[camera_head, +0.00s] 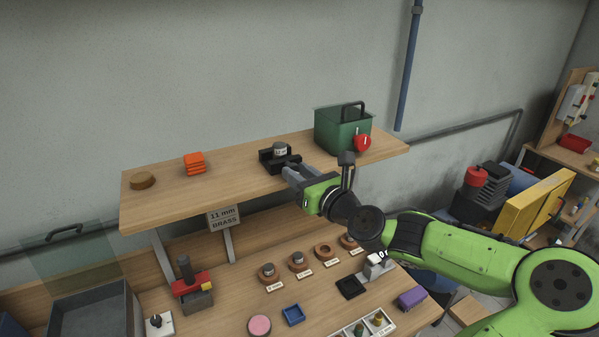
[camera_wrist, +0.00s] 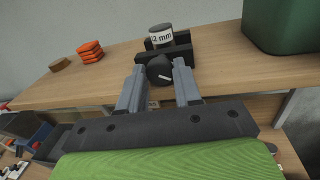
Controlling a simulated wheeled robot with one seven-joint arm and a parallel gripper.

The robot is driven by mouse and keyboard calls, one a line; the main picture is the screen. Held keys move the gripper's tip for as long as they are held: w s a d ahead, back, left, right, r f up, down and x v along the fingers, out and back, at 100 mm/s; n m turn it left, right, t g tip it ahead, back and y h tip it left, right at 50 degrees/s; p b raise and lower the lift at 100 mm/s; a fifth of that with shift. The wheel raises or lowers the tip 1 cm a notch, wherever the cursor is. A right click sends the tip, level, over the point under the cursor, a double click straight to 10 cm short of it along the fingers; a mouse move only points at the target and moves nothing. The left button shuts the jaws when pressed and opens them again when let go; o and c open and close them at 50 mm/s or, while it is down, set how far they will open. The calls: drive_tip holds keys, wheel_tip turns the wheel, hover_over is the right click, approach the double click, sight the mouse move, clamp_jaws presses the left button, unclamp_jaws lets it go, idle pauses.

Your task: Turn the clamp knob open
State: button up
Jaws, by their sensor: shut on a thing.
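A black clamp (camera_head: 268,162) stands on the upper wooden shelf (camera_head: 231,174) and holds an upright grey cylinder (camera_head: 280,149) with a white label. In the wrist view the label reads "2 mm", with its left end turned away. The round black clamp knob (camera_wrist: 159,69) faces me on the front of the clamp and has a white pointer line slanting on it. My gripper (camera_wrist: 158,74) has one grey finger on each side of the knob and is shut on it. In the head view my gripper (camera_head: 292,171) hides the knob.
Orange blocks (camera_head: 194,163) and a brown disc (camera_head: 143,181) lie left. Below, the bench holds ring holders, trays and a red-topped fixture (camera_head: 191,285).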

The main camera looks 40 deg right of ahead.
drive_tip(key=shift+a+r+n+g+p, duration=0.1)
drive_tip(key=shift+r+n+g+p, duration=0.05)
drive_tip(key=shift+n+p, duration=0.45)
drive_tip(key=shift+r+n+g+p, duration=0.1)
drive_tip(key=shift+n+g+p, duration=0.05)
drive_tip(key=shift+n+p, duration=0.4)
drive_tip(key=shift+f+n+p, duration=0.2)
drive_tip(key=shift+n+p, duration=0.15)
drive_tip(key=shift+n, duration=0.4)
drive_tip(key=o, duration=1)
drive_tip(key=shift+o, duration=0.2)
drive_tip(key=s+a+b, duration=0.1)
drive_tip(key=s+a, duration=0.1)
drive_tip(key=s, duration=1.3)
drive_tip(key=shift+s+a+r, duration=0.25)
drive_tip(key=shift+r, duration=0.2)
